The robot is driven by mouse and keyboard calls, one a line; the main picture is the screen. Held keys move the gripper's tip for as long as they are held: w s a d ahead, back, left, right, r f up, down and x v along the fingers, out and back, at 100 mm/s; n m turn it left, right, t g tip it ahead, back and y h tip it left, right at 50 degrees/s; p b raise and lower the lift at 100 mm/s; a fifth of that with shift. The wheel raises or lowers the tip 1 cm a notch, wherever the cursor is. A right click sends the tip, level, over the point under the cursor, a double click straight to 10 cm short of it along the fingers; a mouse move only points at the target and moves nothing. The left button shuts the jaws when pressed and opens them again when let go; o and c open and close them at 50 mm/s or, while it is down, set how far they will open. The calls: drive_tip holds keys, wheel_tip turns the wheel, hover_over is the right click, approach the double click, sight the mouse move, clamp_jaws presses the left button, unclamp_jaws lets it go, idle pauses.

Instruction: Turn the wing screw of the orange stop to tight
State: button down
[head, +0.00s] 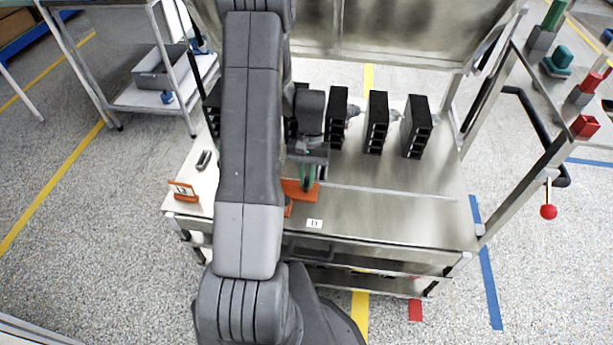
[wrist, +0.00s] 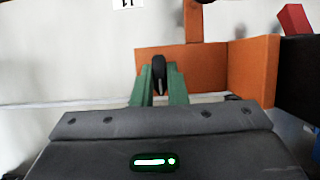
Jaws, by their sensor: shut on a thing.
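The orange stop (head: 300,191) sits on the steel bench top near its front edge; in the wrist view it is an orange bracket (wrist: 250,66) with an upright side piece at the right. Its dark wing screw (wrist: 158,66) stands between the green fingers of my gripper (wrist: 159,82). The fingers are shut on it. In the head view my gripper (head: 307,176) points down at the stop, and the wing screw is too small to make out. My arm hides part of the bench to the left.
Several black breakers (head: 377,122) stand in a row behind the stop. A second orange piece (head: 184,191) with a label is at the bench's left end. A small white label (head: 314,223) lies on the front edge. The bench's right part is clear.

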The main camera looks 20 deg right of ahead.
idle(0.4)
drive_tip(key=c, duration=1.4)
unclamp_jaws()
drive_tip(key=shift+c, duration=0.2)
drive_tip(key=p+v, duration=0.1)
drive_tip(key=v, duration=1.3)
drive_tip(key=shift+p, duration=0.4)
drive_tip(key=shift+s+f, duration=0.15)
drive_tip(key=b+x, duration=0.2)
drive_tip(key=x, duration=1.1)
drive_tip(key=shift+a+f, duration=0.1)
drive_tip(key=shift+f, duration=0.25)
drive_tip(key=shift+r, duration=0.15)
